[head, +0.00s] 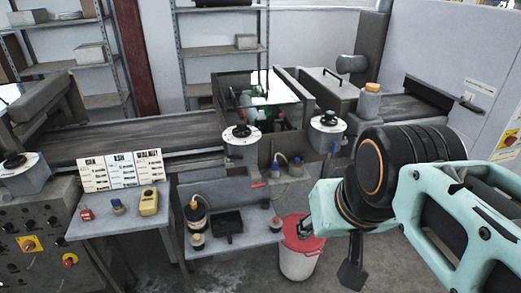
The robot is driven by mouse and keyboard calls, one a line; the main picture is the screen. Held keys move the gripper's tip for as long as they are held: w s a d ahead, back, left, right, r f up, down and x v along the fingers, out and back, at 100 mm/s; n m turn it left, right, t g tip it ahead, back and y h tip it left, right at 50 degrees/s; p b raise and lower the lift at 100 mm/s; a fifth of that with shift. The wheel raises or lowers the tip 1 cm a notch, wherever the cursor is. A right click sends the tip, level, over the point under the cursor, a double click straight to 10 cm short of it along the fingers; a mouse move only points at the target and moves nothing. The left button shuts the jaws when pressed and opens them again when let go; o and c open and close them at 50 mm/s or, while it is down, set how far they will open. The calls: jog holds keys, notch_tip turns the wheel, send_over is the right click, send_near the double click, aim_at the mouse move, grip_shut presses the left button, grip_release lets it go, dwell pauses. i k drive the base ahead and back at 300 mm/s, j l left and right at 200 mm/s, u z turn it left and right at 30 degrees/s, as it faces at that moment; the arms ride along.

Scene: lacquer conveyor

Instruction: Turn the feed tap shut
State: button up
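I cannot tell for sure which fitting is the feed tap. A small red lever (258,185) sticks out at the front of the grey trough below the conveyor, and it may be the tap handle. It looks roughly level, but it is too small to read its setting. My arm comes in from the right. My gripper (352,272) seems to be the dark part hanging below the arm, right of the lever and lower in the picture. It is mostly hidden by my arm, and its opening does not show. I see nothing held in it.
Dials with black knobs (241,132) stand along the conveyor (130,136). A low shelf (252,238) holds bottles and a black tray. A white bucket with a red lid (299,262) stands on the floor beside my arm. A side table (120,222) holds small devices.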

aim_at(333, 145)
jog(key=i+z, duration=0.35)
jog(key=i+j+z, duration=0.15)
jog(key=z, duration=0.15)
jog(key=i+l+u, duration=0.3)
jog(key=i+l, duration=0.35)
jog(key=i+u, duration=0.1)
jog(key=i+l, duration=0.05)
jog(key=i, duration=0.05)
